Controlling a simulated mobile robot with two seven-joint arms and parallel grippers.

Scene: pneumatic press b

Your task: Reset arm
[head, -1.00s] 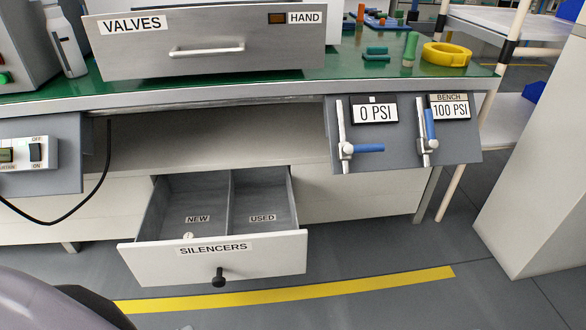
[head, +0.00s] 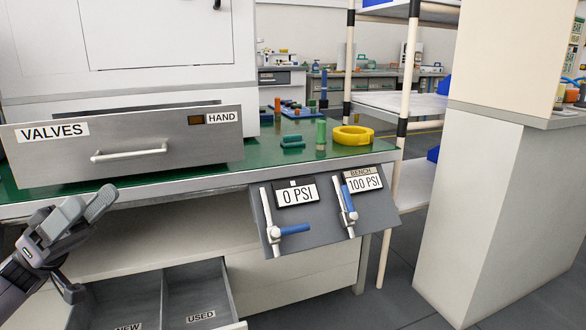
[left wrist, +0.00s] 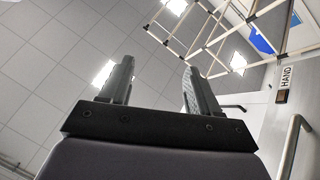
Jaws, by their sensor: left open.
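My left gripper (head: 88,208) is raised at the left edge of the head view, in front of the bench and above the open silencers drawer. Its fingers are apart with nothing between them. In the left wrist view the gripper (left wrist: 159,78) points up toward the ceiling, with its two fingers spread and empty. My right gripper is not in view.
The VALVES drawer (head: 125,170) with its white handle stands on the green bench top. A valve panel (head: 325,222) reads 0 PSI and 100 PSI. The open drawer (head: 190,292) juts out below. A white cabinet (head: 490,205) stands at right; floor between is clear.

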